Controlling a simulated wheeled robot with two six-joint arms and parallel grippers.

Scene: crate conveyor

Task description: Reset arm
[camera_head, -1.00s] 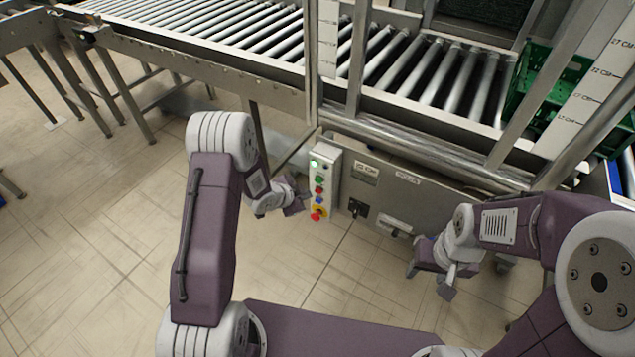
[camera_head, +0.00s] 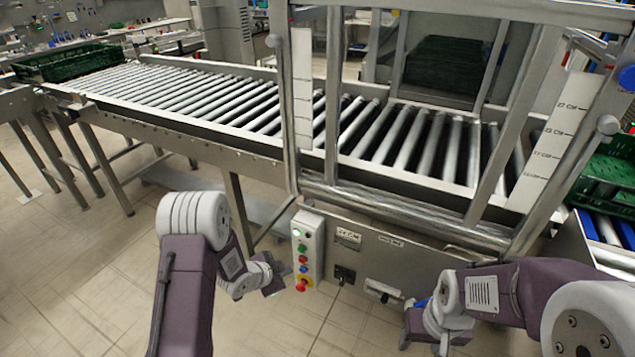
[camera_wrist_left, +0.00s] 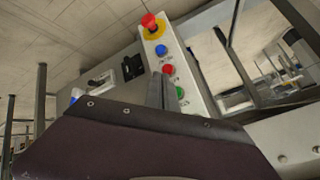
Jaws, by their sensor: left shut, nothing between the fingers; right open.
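My left gripper (camera_head: 274,284) is shut and empty, just left of the control box (camera_head: 309,243) on the conveyor frame. The box carries a red knob on a yellow base at its lower end, with blue, red and green buttons above. In the left wrist view, a grey finger (camera_wrist_left: 161,92) lies in front of the box (camera_wrist_left: 199,88), with the red knob (camera_wrist_left: 149,22) clear of it. I cannot tell whether the finger touches the box.
The roller conveyor (camera_head: 222,97) runs across behind my arms, with metal posts in front. A green crate (camera_head: 68,62) is on its far left end. Another green crate (camera_head: 606,172) is at the right. The tiled floor (camera_head: 95,262) at left is clear.

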